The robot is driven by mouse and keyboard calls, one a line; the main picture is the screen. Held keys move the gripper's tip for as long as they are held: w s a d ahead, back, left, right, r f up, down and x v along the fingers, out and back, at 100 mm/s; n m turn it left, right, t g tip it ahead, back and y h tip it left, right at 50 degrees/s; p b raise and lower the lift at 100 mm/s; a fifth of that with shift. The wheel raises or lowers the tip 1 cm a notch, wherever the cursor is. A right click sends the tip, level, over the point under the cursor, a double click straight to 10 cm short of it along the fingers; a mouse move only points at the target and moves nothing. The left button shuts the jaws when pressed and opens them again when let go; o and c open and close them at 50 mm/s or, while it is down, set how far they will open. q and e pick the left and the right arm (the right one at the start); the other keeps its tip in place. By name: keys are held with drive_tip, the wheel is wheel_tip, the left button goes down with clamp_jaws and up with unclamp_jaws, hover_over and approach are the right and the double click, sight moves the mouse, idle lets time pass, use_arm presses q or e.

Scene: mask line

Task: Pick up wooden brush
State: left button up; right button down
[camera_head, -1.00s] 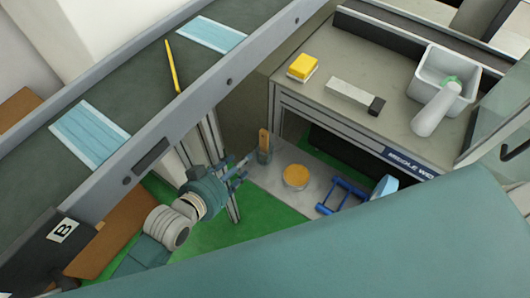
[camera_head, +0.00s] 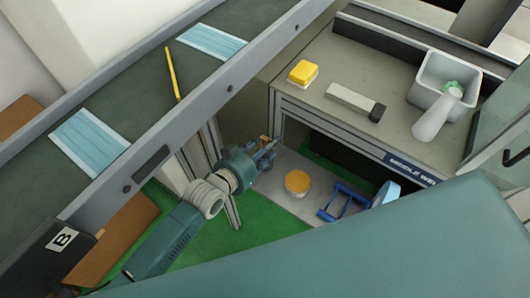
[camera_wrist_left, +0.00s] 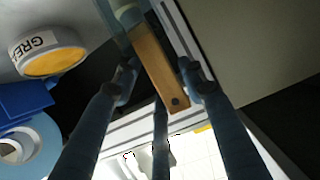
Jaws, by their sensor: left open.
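The wooden brush (camera_wrist_left: 158,70) stands upright on the low grey shelf. In the left wrist view its tan handle, with a dark hole at its end, lies between the fingers of my left gripper (camera_wrist_left: 158,84). In the head view the brush (camera_head: 264,139) is mostly hidden behind my left gripper (camera_head: 266,150). The gripper is open around the handle; whether a finger touches it I cannot tell. My right gripper is not in view.
A tin with an orange lid (camera_head: 297,182) stands close by on the shelf (camera_head: 270,190), with a blue frame-like tool (camera_head: 343,202) and a light blue roll (camera_head: 385,194) farther right. The conveyor's side rail (camera_head: 205,105) and the workbench (camera_head: 330,75) flank the gripper.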

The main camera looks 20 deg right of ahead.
use_arm(q)
drive_tip(key=shift+w+d, duration=0.15)
drive_tip(key=shift+d, duration=0.05)
drive_tip(key=shift+a, duration=0.1)
drive_tip(key=shift+c, duration=1.3)
drive_tip(key=c, duration=0.7)
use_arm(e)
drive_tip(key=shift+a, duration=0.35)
